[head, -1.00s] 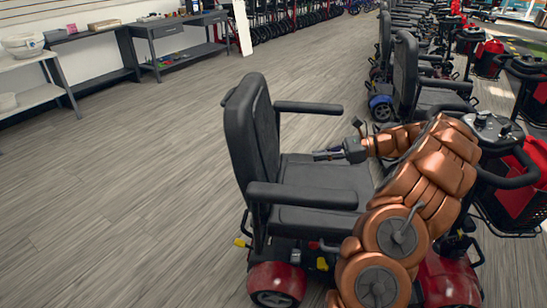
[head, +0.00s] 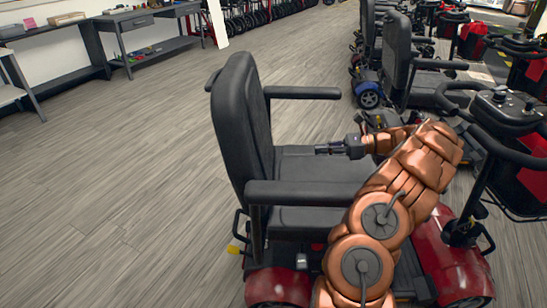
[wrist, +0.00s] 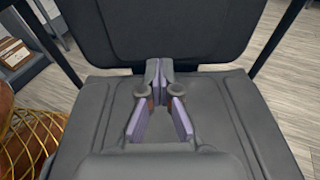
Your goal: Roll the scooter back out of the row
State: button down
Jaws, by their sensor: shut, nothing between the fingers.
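The red scooter has a black padded seat (head: 318,165), a tall backrest (head: 242,125), armrests and a red rear body (head: 277,287). Its tiller and handlebar (head: 505,115) stand at the right, with a dark basket in front. My copper arm reaches across the seat from the right. My gripper (head: 322,150) is above the seat, pointing left at the backrest. In the wrist view, the gripper (wrist: 160,75) is shut with its tips together and nothing held, over the seat near the backrest (wrist: 155,30). I cannot tell if it touches the seat.
More scooters stand in a row behind, one with a blue base (head: 369,95). Dark workbenches (head: 140,25) line the wall at the upper left. The wood-look floor (head: 120,170) left of the scooter is wide and clear.

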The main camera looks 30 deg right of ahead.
aim_at(267, 154)
jog(key=b+x, duration=0.3)
jog(key=x, duration=1.1)
jog(key=shift+w+a+f, duration=0.1)
jog(key=shift+w+a, duration=0.05)
jog(key=shift+a, duration=0.05)
jog(key=shift+w, duration=0.1)
